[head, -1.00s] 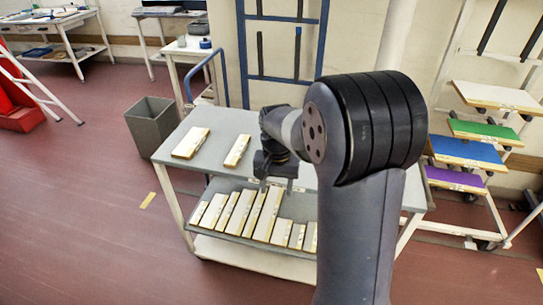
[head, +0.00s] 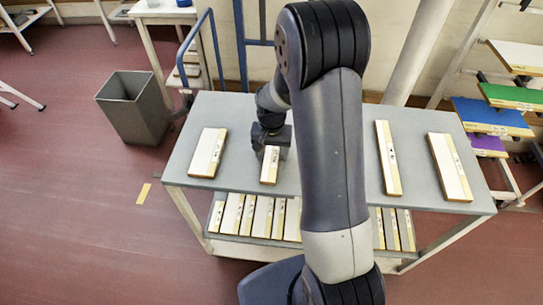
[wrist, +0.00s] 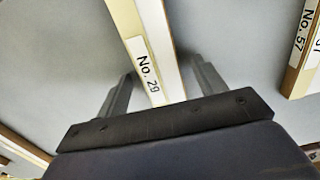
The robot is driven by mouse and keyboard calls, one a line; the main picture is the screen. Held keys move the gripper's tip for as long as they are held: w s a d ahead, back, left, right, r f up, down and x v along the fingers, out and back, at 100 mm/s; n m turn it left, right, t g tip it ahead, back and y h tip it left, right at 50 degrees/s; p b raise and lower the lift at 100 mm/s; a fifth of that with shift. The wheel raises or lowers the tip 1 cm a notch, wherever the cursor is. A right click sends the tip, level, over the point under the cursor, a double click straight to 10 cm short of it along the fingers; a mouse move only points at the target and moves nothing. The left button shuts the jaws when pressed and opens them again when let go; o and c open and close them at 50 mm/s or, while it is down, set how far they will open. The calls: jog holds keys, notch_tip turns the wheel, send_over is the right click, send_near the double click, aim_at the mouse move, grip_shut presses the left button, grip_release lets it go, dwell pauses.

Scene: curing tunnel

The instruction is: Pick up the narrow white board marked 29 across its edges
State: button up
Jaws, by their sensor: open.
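The narrow white board marked "No. 29" (wrist: 148,55) lies between my open fingers in the wrist view, with a tan edge strip beside its label. My gripper (wrist: 162,88) has one finger on each side of it, with a visible gap to both. In the head view my gripper (head: 271,150) is low over the cart top, at the far end of the narrow board (head: 269,167). That end of the board is hidden by the gripper, and its label is too small to read there.
A board marked "No. 57" (wrist: 303,45) lies to the right in the wrist view. On the grey cart top (head: 232,184), a wide board (head: 205,152) lies to the left and two others (head: 387,158) (head: 446,166) to the right. Several boards fill the lower shelf (head: 230,241).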

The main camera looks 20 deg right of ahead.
jog(key=c, duration=1.1)
